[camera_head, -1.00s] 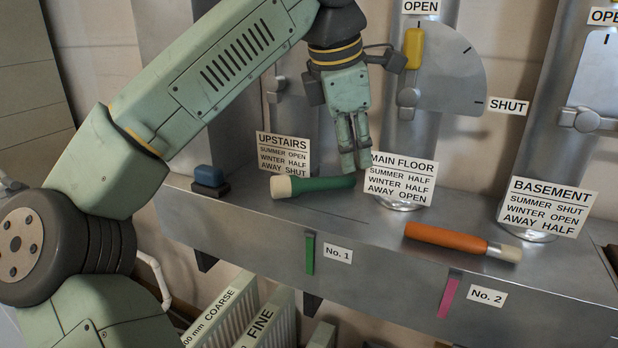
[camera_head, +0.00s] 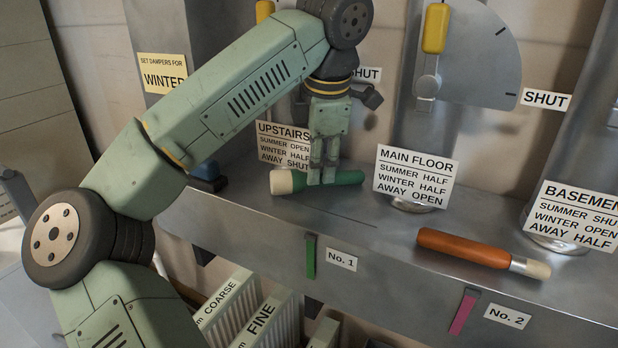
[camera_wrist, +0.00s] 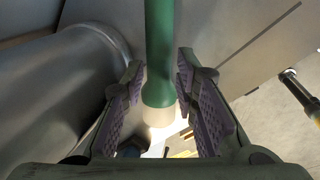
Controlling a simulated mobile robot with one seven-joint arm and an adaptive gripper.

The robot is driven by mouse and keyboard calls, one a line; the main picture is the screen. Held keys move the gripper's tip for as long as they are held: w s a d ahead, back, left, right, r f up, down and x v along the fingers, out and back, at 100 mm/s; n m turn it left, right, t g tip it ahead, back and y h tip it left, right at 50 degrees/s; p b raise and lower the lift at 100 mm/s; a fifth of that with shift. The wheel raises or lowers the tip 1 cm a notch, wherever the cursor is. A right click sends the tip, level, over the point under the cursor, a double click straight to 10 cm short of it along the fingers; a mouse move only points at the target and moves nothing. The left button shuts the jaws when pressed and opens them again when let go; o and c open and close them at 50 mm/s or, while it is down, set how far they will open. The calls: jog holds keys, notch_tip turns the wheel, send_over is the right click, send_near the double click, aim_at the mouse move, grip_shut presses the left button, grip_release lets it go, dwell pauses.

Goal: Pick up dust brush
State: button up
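An orange-handled brush (camera_head: 463,247) with a metal collar and pale tip, which looks like the dust brush, lies on the grey ledge at right. A green-handled thing with a cream end (camera_head: 340,178) lies on the ledge further left; its kind is unclear, perhaps a torch. My gripper (camera_head: 322,181) points down at this green thing, well left of the orange brush. In the wrist view the green thing (camera_wrist: 159,55) lies between my open fingers (camera_wrist: 160,85), with gaps on both sides. A pale glow shows at its cream end.
The metal ledge (camera_head: 390,235) has bare room between the two handled things. A main floor sign (camera_head: 415,177) and an upstairs sign (camera_head: 283,146) stand behind. Filters (camera_head: 262,320) stand below the ledge.

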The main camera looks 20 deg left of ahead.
jog(key=shift+x, duration=1.45)
jog(key=shift+c, duration=0.2)
grip_shut()
